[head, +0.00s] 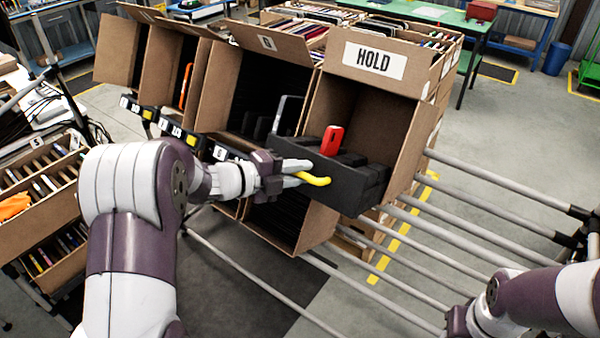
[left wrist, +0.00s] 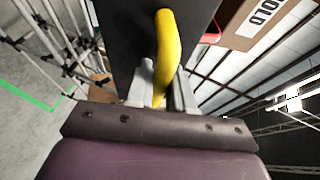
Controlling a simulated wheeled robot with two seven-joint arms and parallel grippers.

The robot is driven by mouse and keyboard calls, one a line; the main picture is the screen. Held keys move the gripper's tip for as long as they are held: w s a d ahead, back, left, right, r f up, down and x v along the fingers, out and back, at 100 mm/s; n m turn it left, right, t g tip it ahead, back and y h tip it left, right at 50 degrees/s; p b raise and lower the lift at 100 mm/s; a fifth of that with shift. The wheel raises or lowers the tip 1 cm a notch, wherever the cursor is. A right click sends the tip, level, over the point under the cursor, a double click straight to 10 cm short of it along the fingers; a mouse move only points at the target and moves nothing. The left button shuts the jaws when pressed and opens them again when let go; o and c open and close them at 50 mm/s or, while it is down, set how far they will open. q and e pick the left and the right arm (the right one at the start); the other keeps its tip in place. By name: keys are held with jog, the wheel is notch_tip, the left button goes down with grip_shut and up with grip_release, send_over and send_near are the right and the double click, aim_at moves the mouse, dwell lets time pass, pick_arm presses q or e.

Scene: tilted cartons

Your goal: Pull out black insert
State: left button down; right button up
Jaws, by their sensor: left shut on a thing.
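The black insert (head: 345,192) is a dark box-like piece at the lower mouth of the tilted carton marked HOLD (head: 415,130). Its front sticks out past the carton's opening, and its rear end is hidden inside. A curved yellow handle (head: 317,181) is on its front face. My left gripper (head: 300,176) is shut on this handle. In the left wrist view the handle (left wrist: 168,55) runs down between the fingers (left wrist: 160,90), with the dark insert face (left wrist: 135,40) behind it. My right gripper (head: 458,322) shows only in part at the bottom edge; its fingers are not visible.
A red item (head: 332,140) stands upright at the insert, inside the HOLD carton. More tilted cartons (head: 262,45) stand in a row to the left. Grey rack rails (head: 490,175) slope away at the right. A carton of files (head: 35,225) is at far left.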

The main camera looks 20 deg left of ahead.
pick_arm(q)
jog(key=shift+s+a+r, duration=0.15)
jog(key=shift+s, duration=0.4)
pick_arm(e)
jog(key=shift+s+a+r, duration=0.1)
jog(key=shift+s, duration=0.15)
pick_arm(q)
jog(key=c, duration=1.4)
grip_release()
jog(key=o, duration=0.3)
jog(key=shift+s+r, duration=0.1)
pick_arm(e)
jog(key=shift+s, duration=0.15)
pick_arm(q)
jog(key=b+v, duration=0.3)
jog(key=v, duration=0.9)
jog(key=shift+s+a+b, duration=0.2)
jog(key=shift+s+b, duration=0.05)
jog(key=shift+b, duration=0.1)
pick_arm(e)
notch_tip(320, 180, down, 4)
jog(key=shift+r, duration=0.15)
